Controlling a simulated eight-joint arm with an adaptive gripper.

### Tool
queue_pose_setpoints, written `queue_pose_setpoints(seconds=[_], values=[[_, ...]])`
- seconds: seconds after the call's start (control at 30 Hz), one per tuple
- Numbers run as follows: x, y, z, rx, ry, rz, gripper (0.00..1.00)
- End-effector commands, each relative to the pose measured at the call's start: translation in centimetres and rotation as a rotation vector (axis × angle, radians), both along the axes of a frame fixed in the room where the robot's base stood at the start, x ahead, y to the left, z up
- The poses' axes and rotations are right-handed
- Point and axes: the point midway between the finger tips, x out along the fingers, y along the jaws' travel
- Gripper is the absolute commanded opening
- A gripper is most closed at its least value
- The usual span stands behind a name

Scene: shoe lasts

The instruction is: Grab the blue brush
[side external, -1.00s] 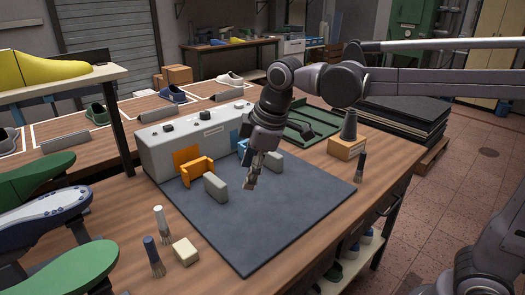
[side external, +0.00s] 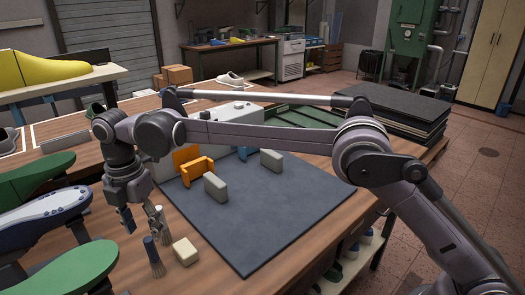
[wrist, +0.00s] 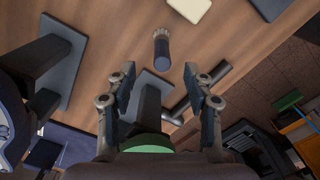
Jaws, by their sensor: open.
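My gripper (side external: 140,219) is open and empty, pointing down above and just behind the brush in the side view. In the wrist view my gripper (wrist: 160,72) has its two fingers spread on either side of the brush's line. No contact with the brush is visible.
A cream block (side external: 186,251) lies right of the blue brush. Shoe forms on stands, one green-topped (side external: 70,272), crowd the left. The dark mat (side external: 262,225) has free room at its front.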

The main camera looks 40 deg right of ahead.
Motion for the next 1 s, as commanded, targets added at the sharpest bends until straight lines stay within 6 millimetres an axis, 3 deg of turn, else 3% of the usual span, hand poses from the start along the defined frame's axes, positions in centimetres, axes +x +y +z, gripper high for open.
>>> queue_pose_setpoints(seconds=[0.3, 0.57, 0.8, 1.0], values=[[0.0, 0.0, -4.2, -0.001, 0.001, 0.003, 0.52], [0.0, -0.1, -6.0, -0.001, 0.001, 0.002, 0.52], [-0.2, -0.3, -9.3, 0.0, 0.0, 0.001, 0.52], [-0.2, -0.3, -10.6, 0.0, 0.0, 0.001, 0.52]])
